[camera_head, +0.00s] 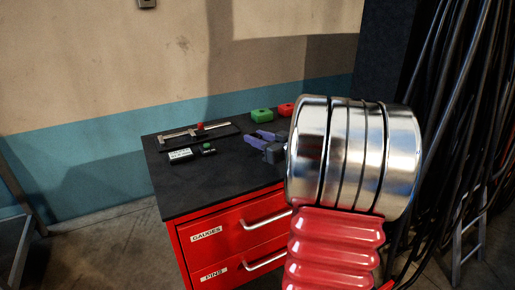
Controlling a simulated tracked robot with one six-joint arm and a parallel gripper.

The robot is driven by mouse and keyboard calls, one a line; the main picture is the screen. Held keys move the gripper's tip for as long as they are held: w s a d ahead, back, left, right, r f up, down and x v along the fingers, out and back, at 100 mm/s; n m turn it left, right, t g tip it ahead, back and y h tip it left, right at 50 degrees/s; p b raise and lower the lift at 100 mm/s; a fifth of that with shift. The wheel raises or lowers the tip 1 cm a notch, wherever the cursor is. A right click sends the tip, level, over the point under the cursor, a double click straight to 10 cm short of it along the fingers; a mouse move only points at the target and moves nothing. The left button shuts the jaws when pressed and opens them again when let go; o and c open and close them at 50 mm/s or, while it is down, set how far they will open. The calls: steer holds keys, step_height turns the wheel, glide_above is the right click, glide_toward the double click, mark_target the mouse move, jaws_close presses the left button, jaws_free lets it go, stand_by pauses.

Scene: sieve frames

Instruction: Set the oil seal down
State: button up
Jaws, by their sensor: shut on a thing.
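My gripper (261,137) shows in part over the right side of the cabinet's black top (190,188), with purple-grey fingers pointing left. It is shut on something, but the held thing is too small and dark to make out. I cannot pick out the oil seal clearly anywhere else in view. My own arm, with shiny metal rings and a red ribbed sleeve, hides the right end of the top and part of the gripper. I cannot tell whether the fingers touch the top.
A caliper (193,131) with a dark bar, a labelled box (180,155) and a small green-buttoned device (208,149) lie on the left. A green block (262,115) and a red block (286,110) sit at the back. The front left is clear. Black cables (468,110) hang at right.

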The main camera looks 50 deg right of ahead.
mark_target(258, 153)
steer(key=shift+f, duration=1.85)
steer(key=shift+f, duration=0.1)
steer(key=o, duration=1)
steer(key=shift+o, duration=0.2)
steer(key=s, duration=0.4)
steer(key=s+a+r, duration=0.1)
steer(key=s, duration=0.3)
steer(key=s+r, duration=0.1)
steer(key=s, duration=0.3)
steer(key=shift+a, duration=0.15)
steer(key=shift+w, duration=0.1)
